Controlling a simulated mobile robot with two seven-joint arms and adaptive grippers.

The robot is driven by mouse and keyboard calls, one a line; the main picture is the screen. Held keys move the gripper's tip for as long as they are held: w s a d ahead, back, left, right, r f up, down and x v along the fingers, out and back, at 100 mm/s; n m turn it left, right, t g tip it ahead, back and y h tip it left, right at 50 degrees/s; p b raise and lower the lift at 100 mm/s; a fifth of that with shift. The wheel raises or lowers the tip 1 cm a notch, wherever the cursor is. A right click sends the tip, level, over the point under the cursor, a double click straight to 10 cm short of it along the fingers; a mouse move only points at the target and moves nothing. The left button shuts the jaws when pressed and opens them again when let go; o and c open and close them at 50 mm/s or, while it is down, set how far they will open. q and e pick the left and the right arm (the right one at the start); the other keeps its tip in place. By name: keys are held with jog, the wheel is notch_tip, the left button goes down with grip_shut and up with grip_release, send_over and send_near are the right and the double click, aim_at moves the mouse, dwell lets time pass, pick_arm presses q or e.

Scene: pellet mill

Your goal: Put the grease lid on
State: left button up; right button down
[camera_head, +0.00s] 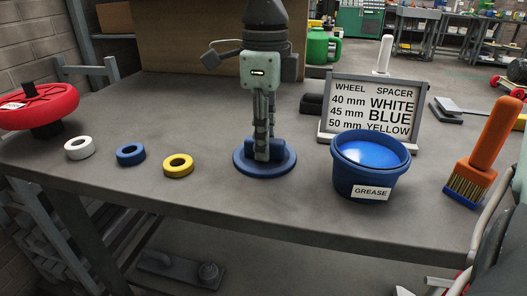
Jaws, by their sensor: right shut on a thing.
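The blue grease lid (243,165) is a flat round disc with a raised grip on top, at the middle of the bench. My right gripper (263,150) points straight down and is shut on the lid's raised grip. The lid is level and appears to be at the bench top; I cannot tell if it touches it. The blue grease tub (345,185) stands to the right of the lid, labelled GREASE, open, with bright blue grease inside. My left gripper is not in view.
White (80,154), blue (131,160) and yellow (178,172) rings lie to the left, beside a red wheel (40,104). A wheel spacer sign (375,92) stands behind the tub. An orange-handled brush (489,140) stands to its right. Bare bench lies between lid and tub.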

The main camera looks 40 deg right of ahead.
jog(key=shift+r, duration=0.1)
jog(key=shift+r+p, duration=1.1)
jog(key=shift+r, duration=0.85)
